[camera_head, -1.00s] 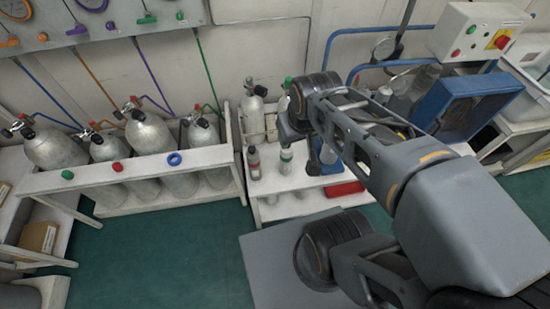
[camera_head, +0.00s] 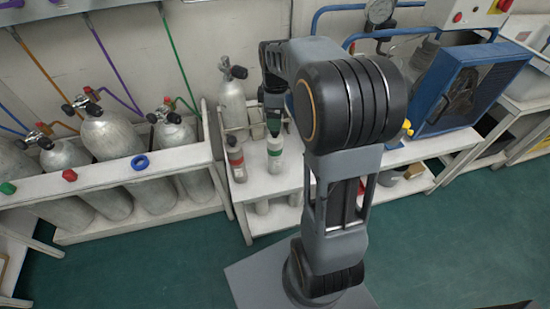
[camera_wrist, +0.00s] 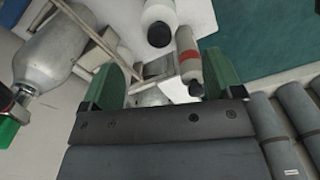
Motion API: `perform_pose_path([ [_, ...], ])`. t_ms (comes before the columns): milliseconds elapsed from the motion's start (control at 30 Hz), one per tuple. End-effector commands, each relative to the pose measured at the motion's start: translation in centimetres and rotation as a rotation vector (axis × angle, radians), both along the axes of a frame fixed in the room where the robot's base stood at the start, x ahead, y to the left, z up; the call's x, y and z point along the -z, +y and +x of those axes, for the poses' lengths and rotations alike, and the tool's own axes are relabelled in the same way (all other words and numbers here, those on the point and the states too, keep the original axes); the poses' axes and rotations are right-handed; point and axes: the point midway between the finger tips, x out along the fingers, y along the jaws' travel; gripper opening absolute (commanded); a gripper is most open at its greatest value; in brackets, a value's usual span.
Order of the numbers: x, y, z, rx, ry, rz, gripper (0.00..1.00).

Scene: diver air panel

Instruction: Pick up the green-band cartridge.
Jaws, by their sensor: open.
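The green-band cartridge (camera_head: 275,158) stands upright on the white shelf in the head view, pale with a green band. The red-band cartridge (camera_head: 236,161) stands to its left, and a red-banded cylinder (camera_wrist: 188,55) shows in the wrist view. My gripper (camera_head: 273,122) is just above the green-band cartridge in the head view, partly hidden by my arm; I cannot tell whether they touch. In the wrist view my green fingers (camera_wrist: 163,68) are apart, with nothing clearly held. A white cylinder with a dark end (camera_wrist: 160,14) lies ahead of them; no green band shows on it.
A tall grey tank (camera_head: 232,106) stands behind the cartridges. A white rack (camera_head: 115,176) with several tanks is at left. A blue-framed unit (camera_head: 470,92) is at right. Green floor (camera_head: 440,235) is clear in front. My arm hides part of the shelf.

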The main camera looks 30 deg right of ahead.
Motion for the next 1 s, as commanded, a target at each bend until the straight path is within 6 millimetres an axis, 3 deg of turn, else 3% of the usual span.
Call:
perform_pose_path([
  [33,1.2,0.0,-0.1,0.002,0.003,0.001,0.86],
  [200,3.4,-0.1,0.0,0.003,0.001,0.001,0.86],
  [567,5.1,0.0,0.0,0.004,0.001,0.001,0.86],
  [867,9.0,0.0,0.1,0.004,0.002,0.0,0.86],
  [1000,9.6,0.0,0.2,0.004,-0.001,-0.001,0.86],
])
